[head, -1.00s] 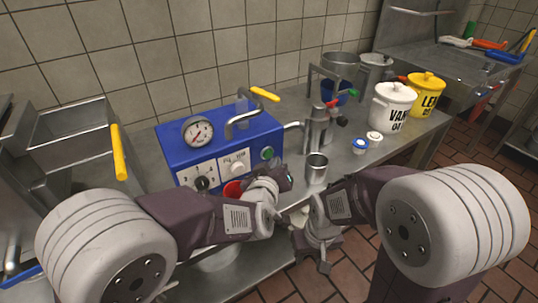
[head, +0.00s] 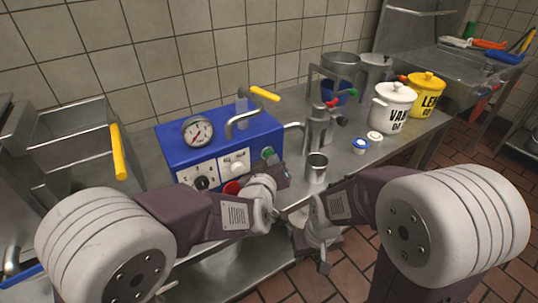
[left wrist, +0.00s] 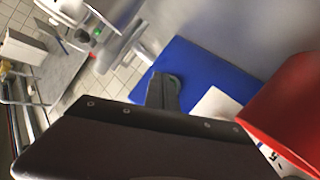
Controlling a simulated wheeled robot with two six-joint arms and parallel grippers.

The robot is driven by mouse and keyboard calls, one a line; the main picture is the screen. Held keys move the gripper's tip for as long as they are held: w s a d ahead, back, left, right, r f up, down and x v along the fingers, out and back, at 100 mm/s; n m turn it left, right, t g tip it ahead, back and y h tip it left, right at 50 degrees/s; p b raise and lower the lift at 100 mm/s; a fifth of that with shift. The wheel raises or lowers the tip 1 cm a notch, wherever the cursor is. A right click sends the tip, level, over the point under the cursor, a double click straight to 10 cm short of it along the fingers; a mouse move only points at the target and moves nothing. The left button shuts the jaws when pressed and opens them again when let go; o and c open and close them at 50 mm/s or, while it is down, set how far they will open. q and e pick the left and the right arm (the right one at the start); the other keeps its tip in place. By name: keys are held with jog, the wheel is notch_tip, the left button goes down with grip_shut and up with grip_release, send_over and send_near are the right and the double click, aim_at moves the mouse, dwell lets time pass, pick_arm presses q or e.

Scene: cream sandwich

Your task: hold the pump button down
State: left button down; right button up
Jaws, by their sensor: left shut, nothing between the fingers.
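The pump unit is a blue box (head: 212,146) on the steel counter, with a gauge on top and white panels on its front. A round green button (head: 267,152), the likely pump button, shows at the right of that front. My left gripper (head: 283,173) is shut and empty, just below and right of the button in the head view. I cannot tell whether it touches the box.
A red part (head: 232,187) sits low on the unit's front, partly behind my left arm; a red part (left wrist: 290,110) looms close in the left wrist view. A steel cup (head: 316,168) stands right of my left gripper. White and yellow tubs stand further back right.

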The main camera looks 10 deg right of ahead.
pick_arm(q)
jog(key=shift+w+a, duration=0.15)
jog(key=shift+w, duration=0.25)
dwell(1.4)
jog(key=shift+s, duration=0.1)
dwell(3.6)
jog(key=shift+s+d, duration=0.3)
jog(key=shift+s, duration=0.45)
jog(key=shift+s+d+p, duration=0.25)
jog(key=shift+s+p, duration=0.05)
jog(key=shift+s, duration=0.4)
jog(key=shift+s+d+p, duration=0.3)
jog(key=shift+s, duration=0.4)
jog(key=shift+s+d+p, duration=0.25)
jog(key=shift+s+p, duration=0.05)
jog(key=shift+s, duration=0.4)
jog(key=shift+s+d, duration=0.1)
jog(key=shift+s, duration=0.2)
jog(key=shift+f, duration=0.1)
jog(key=shift+f, duration=0.1)
